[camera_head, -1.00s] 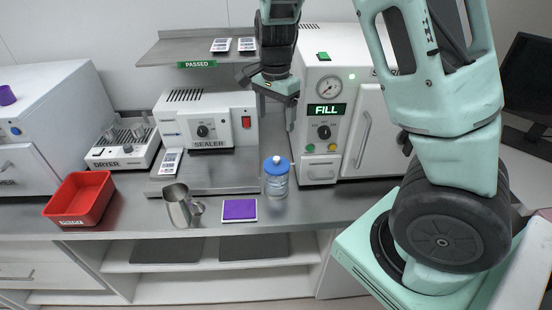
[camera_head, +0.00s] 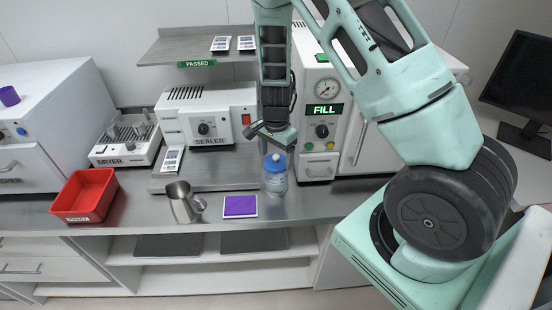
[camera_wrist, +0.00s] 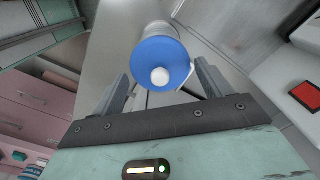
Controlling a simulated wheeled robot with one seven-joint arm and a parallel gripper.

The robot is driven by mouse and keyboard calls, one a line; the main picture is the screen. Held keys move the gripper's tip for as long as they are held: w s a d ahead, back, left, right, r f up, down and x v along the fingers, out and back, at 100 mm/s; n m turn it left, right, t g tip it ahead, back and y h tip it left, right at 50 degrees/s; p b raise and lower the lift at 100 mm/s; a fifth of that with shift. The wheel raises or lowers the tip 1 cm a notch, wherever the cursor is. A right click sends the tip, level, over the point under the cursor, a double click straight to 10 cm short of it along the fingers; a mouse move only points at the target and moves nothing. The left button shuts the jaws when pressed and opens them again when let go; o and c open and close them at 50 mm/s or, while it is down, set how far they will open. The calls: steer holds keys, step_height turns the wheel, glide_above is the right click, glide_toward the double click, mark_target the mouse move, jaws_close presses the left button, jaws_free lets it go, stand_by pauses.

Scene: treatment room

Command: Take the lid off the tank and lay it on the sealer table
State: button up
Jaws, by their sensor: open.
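The tank (camera_head: 276,184) is a clear bluish jar on the counter. Its round blue lid (camera_head: 275,163) with a white knob sits on top. In the wrist view the lid (camera_wrist: 150,50) and its white knob (camera_wrist: 160,77) show between my fingers. My gripper (camera_head: 272,137) is open and empty, just above the lid in the head view. Its spread fingers also show in the wrist view (camera_wrist: 163,85). The sealer table (camera_head: 215,178) is the grey metal plate in front of the sealer (camera_head: 209,118), left of the tank; its middle is bare.
A purple pad (camera_head: 240,206) and a metal jug (camera_head: 182,204) stand in front of the sealer table. A white pouch (camera_head: 172,160) lies at its left. The fill machine (camera_head: 318,168) stands behind and right of the tank. A red bin (camera_head: 85,196) and dryer (camera_head: 125,146) are farther left.

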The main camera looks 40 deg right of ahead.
steer(key=shift+f, duration=0.15)
steer(key=c, duration=1.2)
steer(key=shift+c, duration=0.4)
steer(key=shift+s+a, duration=0.1)
